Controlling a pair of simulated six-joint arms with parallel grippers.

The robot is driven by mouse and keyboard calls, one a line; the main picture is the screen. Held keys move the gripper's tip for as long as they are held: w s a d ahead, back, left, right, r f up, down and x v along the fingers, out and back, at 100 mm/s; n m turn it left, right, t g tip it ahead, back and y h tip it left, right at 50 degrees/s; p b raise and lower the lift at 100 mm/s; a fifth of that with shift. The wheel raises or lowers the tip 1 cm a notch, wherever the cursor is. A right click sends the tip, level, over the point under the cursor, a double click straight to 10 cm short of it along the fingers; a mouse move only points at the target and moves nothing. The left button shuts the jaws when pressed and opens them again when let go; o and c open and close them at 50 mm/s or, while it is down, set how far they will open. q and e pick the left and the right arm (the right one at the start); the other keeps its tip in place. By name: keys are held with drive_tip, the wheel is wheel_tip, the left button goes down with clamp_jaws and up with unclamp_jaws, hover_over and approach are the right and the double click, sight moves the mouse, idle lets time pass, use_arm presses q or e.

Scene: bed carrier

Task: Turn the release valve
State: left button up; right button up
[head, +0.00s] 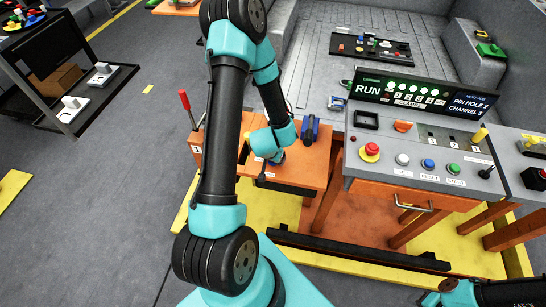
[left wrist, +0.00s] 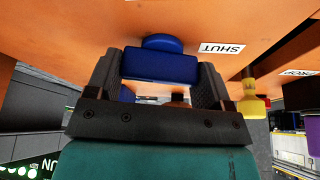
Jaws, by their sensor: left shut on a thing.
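The release valve has a blue bar-shaped handle (left wrist: 160,64) with a round blue hub, close to an orange surface in the left wrist view. A white "SHUT" label (left wrist: 221,48) shows beside the hub, upside down. My left gripper (left wrist: 158,78) is shut on the blue handle, with a dark finger on each side of it. In the head view my left gripper (head: 274,160) is low over the orange table, and its arm and wrist hide most of the valve. The dark and teal part at the bottom right edge of the head view is my right arm; its gripper is out of view.
The orange table (head: 310,165) carries a red-tipped lever (head: 185,101) at its left and a blue device (head: 311,129) at its back. A control panel (head: 420,170) with buttons and a "RUN" display (head: 420,97) stands on the right. A black cart (head: 50,55) stands far left.

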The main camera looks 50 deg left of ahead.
use_arm(q)
drive_tip(key=shift+n+g+y, duration=0.4)
drive_tip(key=shift+n, duration=0.9)
drive_tip(key=o, duration=0.9)
drive_tip(key=shift+r, duration=0.1)
drive_tip(key=v, duration=1.7)
drive_tip(key=shift+s+d, duration=0.15)
drive_tip(key=shift+d, duration=0.05)
